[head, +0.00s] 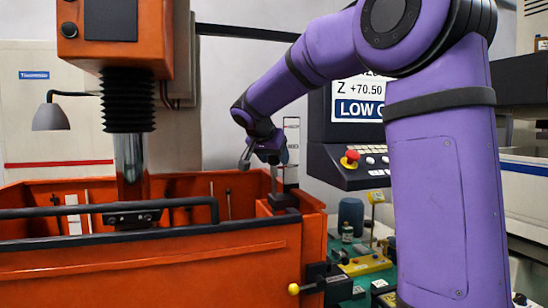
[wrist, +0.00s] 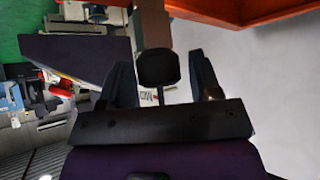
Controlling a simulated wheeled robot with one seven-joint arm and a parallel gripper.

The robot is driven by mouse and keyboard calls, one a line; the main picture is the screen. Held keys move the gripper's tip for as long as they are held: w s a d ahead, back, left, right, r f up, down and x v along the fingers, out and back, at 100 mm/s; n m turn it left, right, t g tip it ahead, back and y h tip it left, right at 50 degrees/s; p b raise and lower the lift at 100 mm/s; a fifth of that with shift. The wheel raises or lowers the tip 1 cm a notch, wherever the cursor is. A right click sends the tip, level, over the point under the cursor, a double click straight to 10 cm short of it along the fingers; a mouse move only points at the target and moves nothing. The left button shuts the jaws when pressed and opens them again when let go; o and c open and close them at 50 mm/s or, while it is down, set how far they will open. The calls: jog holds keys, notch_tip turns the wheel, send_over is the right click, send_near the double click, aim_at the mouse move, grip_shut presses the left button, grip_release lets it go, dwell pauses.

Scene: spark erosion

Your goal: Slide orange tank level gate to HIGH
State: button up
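The orange tank (head: 130,275) fills the left of the head view. At its right corner a dark block (head: 284,202) carries an upright grey post (head: 274,180), apparently the level gate's handle. A pale scale plate (head: 291,135) stands behind it, with a partly hidden mark that seems to read MED. My gripper (head: 265,152) is at the top of the post. In the wrist view my gripper (wrist: 162,85) is open, with the post's dark knob (wrist: 158,69) between its fingers. Gaps show on both sides. The gate's lower part is hidden behind the tank wall.
A control panel (head: 345,168) with a red button and a LOW display stands just right of my gripper. A black rail (head: 110,210) crosses the tank front. The orange machine head (head: 125,45) hangs over the tank. A green bench (head: 375,285) holds small tools.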

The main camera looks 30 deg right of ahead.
grip_shut()
notch_tip(320, 180, up, 12)
dwell(0.3)
jog(key=shift+o, duration=1)
grip_release()
jog(key=v, duration=1.1)
jog(key=shift+f, duration=0.1)
